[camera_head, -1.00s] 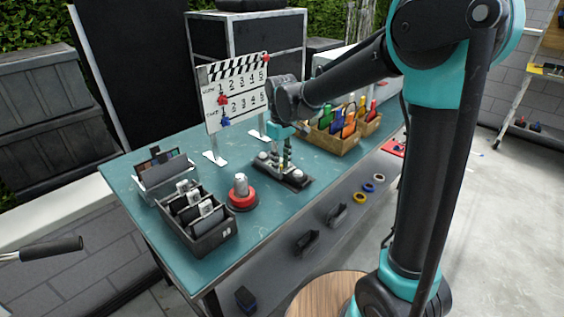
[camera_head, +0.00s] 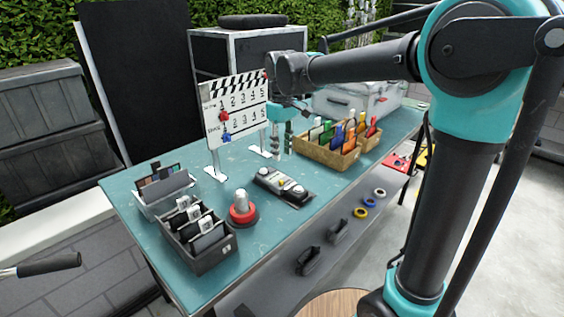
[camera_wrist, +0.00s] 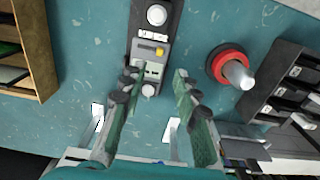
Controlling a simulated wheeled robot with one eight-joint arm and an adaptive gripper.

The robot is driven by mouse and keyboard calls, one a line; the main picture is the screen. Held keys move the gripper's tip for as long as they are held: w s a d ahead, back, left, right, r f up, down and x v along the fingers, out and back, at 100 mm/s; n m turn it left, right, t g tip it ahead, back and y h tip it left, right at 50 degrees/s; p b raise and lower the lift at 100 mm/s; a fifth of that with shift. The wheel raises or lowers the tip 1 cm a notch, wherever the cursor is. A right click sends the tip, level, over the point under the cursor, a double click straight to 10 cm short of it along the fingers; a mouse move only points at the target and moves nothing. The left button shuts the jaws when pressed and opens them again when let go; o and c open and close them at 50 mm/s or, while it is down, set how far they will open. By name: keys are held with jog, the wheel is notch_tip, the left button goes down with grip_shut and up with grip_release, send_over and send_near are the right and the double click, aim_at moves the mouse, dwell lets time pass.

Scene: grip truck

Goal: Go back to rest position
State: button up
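My gripper (camera_head: 281,140) is raised above the teal table (camera_head: 226,262), behind the small black and grey control box. In the wrist view my gripper (camera_wrist: 158,82) has its two green fingers spread apart with nothing held between them. The control box (camera_head: 284,187) lies flat on the table and carries round white knobs and a yellow button. It also shows in the wrist view (camera_wrist: 150,40), beyond the fingertips. The gripper looks clear of it in the head view.
A red-based knob (camera_head: 242,210) and a black card bin (camera_head: 205,262) stand left of the box. A clapperboard (camera_head: 236,108) stands behind. The table's front strip is clear.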

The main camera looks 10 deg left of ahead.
jog(key=shift+r, duration=0.55)
jog(key=s+d+f+m+t, duration=0.1)
jog(key=s+d+f+m, duration=0.2)
jog(key=d+f, duration=0.45)
jog(key=s+d+f+m+t, duration=0.1)
jog(key=s+d+f+m, duration=0.25)
jog(key=d, duration=0.65)
jog(key=s+d+f+m+t, duration=0.2)
jog(key=s+d+f+m, duration=0.2)
jog(key=s+d+f, duration=0.5)
jog(key=shift+s+f, duration=0.35)
jog(key=shift+f, duration=0.1)
